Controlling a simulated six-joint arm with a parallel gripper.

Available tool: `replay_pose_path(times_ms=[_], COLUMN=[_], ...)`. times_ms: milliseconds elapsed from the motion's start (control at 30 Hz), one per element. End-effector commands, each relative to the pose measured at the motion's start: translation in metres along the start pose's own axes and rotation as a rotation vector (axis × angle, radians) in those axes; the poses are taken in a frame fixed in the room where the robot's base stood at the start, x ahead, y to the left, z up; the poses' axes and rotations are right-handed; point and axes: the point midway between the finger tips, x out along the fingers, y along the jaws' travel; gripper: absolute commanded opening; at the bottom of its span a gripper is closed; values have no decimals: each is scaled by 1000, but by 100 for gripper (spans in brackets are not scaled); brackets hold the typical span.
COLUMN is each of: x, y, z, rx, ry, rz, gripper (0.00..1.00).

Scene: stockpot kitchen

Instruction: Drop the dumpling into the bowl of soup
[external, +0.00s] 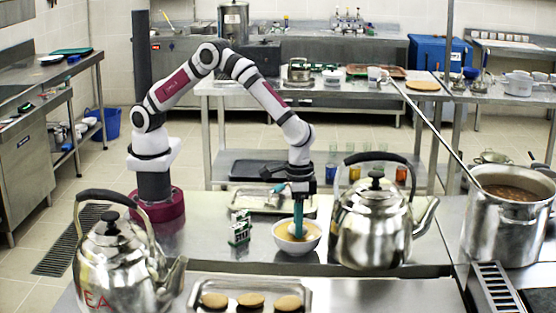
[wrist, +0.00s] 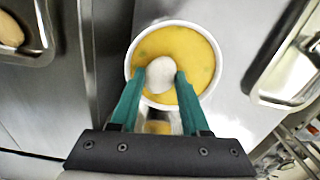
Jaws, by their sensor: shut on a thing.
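A white bowl of yellow-orange soup (external: 285,246) stands on the steel counter, and it also shows in the wrist view (wrist: 207,62). A pale, rounded dumpling (wrist: 161,72) is between the green fingertips of my gripper (wrist: 160,80). The fingers are shut on it, and it appears over the soup near the bowl's middle. In the external view, my gripper (external: 298,228) points down with its tips at the bowl; the dumpling is hidden there. I cannot tell whether the dumpling touches the soup.
A large steel kettle (external: 372,222) stands close to the bowl's right. A small green and white object (external: 240,228) is on its left, and a metal tray (external: 272,203) lies behind. A tray of brown patties (external: 250,301) and another kettle (external: 115,262) are in front.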

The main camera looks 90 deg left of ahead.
Motion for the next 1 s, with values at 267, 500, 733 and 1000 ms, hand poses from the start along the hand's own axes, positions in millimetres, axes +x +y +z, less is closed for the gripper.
replay_pose_path(times_ms=[267,500,733,1000], x=[0,0,-28,-113], y=[0,0,0,1], z=[0,0,-1,-1], rx=[0,0,-1,0], ry=[0,0,3,5], rz=[0,0,3,3], gripper=[81,81,81,81])
